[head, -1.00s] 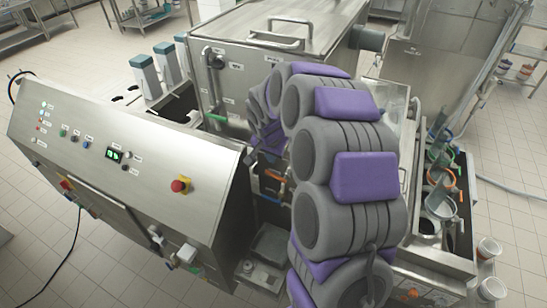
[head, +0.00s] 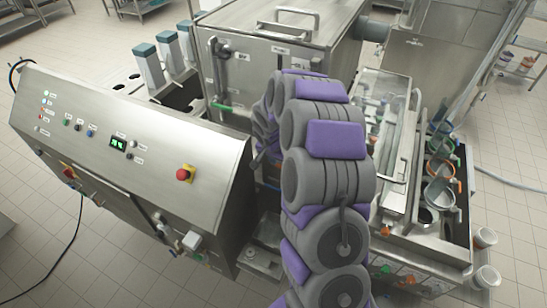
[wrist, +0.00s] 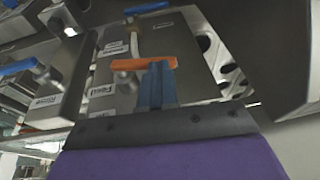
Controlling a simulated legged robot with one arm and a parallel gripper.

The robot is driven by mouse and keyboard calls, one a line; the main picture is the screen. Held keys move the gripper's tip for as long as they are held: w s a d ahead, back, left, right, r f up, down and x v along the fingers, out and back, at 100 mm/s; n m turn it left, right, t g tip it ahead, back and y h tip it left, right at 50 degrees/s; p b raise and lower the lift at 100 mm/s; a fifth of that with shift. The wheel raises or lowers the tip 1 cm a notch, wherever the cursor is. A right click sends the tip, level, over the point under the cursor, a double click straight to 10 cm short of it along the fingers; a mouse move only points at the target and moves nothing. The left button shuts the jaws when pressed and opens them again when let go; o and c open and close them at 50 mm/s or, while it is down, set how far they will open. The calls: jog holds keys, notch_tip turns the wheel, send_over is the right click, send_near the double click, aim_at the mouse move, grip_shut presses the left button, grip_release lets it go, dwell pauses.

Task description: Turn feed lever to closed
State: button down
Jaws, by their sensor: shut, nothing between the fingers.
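The feed lever (wrist: 145,63) is an orange bar on a metal valve, lying roughly level across the wrist view. A label that seems to read "Feed" sits below it on the left. My gripper (wrist: 157,68) is shut and empty, with its blue fingers pointing at the lever. The fingertips overlap the lever's right part in the picture; I cannot tell whether they touch it. In the head view my arm hides the gripper and the lever.
Blue-handled valves stand close by in the wrist view, one above the feed lever (wrist: 148,7) and one at the left (wrist: 18,67). A metal panel (wrist: 268,45) fills the right side. The control console (head: 130,140) stands left of my arm in the head view.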

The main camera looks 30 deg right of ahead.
jog(key=g+h+b, duration=0.1)
jog(key=f+g+b, duration=0.1)
jog(key=b, duration=0.1)
jog(key=shift+w+a+f+h+b, duration=0.3)
jog(key=shift+w+a+h, duration=0.05)
jog(key=shift+a+h, duration=0.05)
dwell(0.4)
jog(key=shift+r, duration=0.1)
